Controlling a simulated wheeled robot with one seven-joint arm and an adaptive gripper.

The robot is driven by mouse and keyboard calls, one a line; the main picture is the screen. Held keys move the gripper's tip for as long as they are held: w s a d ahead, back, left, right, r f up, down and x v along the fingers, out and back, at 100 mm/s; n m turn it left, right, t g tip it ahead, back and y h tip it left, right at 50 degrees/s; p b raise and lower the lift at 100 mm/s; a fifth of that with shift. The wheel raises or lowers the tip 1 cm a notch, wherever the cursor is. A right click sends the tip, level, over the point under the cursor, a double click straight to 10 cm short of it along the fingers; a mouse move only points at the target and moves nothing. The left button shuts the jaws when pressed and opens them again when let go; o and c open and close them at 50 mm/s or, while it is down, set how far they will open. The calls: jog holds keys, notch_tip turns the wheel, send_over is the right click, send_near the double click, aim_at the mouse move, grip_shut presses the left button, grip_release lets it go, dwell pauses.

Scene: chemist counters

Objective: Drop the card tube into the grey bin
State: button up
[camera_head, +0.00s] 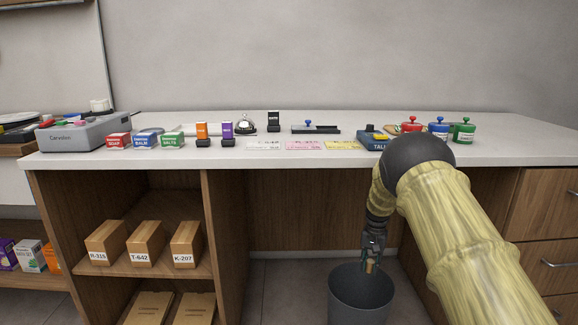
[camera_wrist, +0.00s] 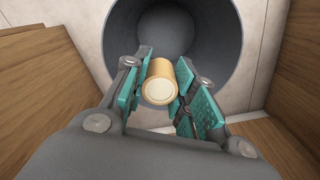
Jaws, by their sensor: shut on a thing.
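The card tube (camera_wrist: 160,82) is a short tan cylinder with a pale round end. My gripper (camera_wrist: 158,90) is shut on it, with teal pads on both sides of the tube. In the head view my gripper (camera_head: 371,262) points down below the counter, and the tube (camera_head: 371,266) shows small between its fingers. The grey bin (camera_head: 345,312) stands on the floor beneath the gripper, partly cut off by the picture's lower edge. In the wrist view the round opening of the bin (camera_wrist: 222,60) lies beyond the tube. I cannot tell the exact height of the tube over the rim.
Shelves with cardboard boxes (camera_head: 146,245) stand left of the bin. Wooden drawers (camera_head: 545,245) stand to the right. The space under the counter around the bin looks open.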

jog(key=shift+w+d+f, duration=0.1)
jog(key=shift+w+d, duration=0.15)
jog(key=shift+w, duration=0.1)
jog(key=shift+w+a+f+b, duration=0.15)
jog(key=shift+a+f+b, duration=0.2)
jog(key=shift+f+b, duration=0.4)
notch_tip(320, 180, down, 4)
jog(key=b, duration=0.3)
jog(key=shift+f+b, duration=0.15)
jog(key=shift+b, duration=0.2)
jog(key=o, duration=0.8)
notch_tip(320, 180, up, 8)
jog(key=shift+f, duration=0.2)
